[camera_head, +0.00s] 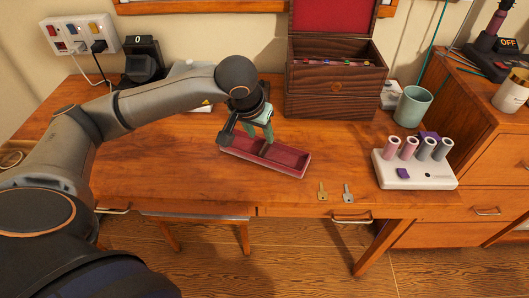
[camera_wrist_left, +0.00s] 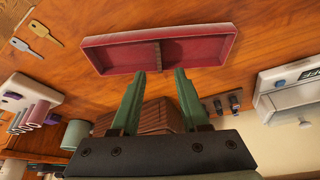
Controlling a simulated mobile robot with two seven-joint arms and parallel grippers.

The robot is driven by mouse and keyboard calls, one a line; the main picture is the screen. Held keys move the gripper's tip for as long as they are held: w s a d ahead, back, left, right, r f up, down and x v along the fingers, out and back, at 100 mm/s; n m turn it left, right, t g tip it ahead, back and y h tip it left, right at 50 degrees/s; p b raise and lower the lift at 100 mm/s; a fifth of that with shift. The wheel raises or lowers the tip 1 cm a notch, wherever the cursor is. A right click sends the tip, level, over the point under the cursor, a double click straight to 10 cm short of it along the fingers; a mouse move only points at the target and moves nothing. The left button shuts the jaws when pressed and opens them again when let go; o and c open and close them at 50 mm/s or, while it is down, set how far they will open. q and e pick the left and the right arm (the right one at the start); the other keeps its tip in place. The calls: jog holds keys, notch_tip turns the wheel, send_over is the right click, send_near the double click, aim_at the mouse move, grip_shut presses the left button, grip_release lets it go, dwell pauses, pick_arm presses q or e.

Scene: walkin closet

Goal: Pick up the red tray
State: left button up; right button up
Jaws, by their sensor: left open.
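The red tray (camera_head: 290,160) is a shallow, long box with a divider, lying on the wooden desk. My left gripper (camera_head: 259,132) is over the tray's back edge, with its green fingers pointing down. In the left wrist view the tray (camera_wrist_left: 195,50) lies just beyond the two open fingertips (camera_wrist_left: 160,75), near the divider. The fingers are apart with nothing between them. I cannot tell whether they touch the tray. My right gripper is not in view.
A wooden box with an open red-lined lid (camera_head: 335,85) stands behind the tray. Two keys (camera_head: 335,192) lie at the front edge. A white stand with several cylinders (camera_head: 414,168) and a green cup (camera_head: 412,107) are at the right. The desk left of the tray is mostly clear.

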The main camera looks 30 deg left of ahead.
aim_at(264, 146)
pick_arm(q)
jog(key=x, duration=0.4)
jog(key=shift+s+d+f, duration=0.15)
jog(key=shift+s+f, duration=0.1)
jog(key=shift+f, duration=0.05)
jog(key=shift+w+f, duration=0.3)
jog(key=shift+f, duration=0.2)
jog(key=shift+c, duration=0.3)
grip_shut()
dwell(0.4)
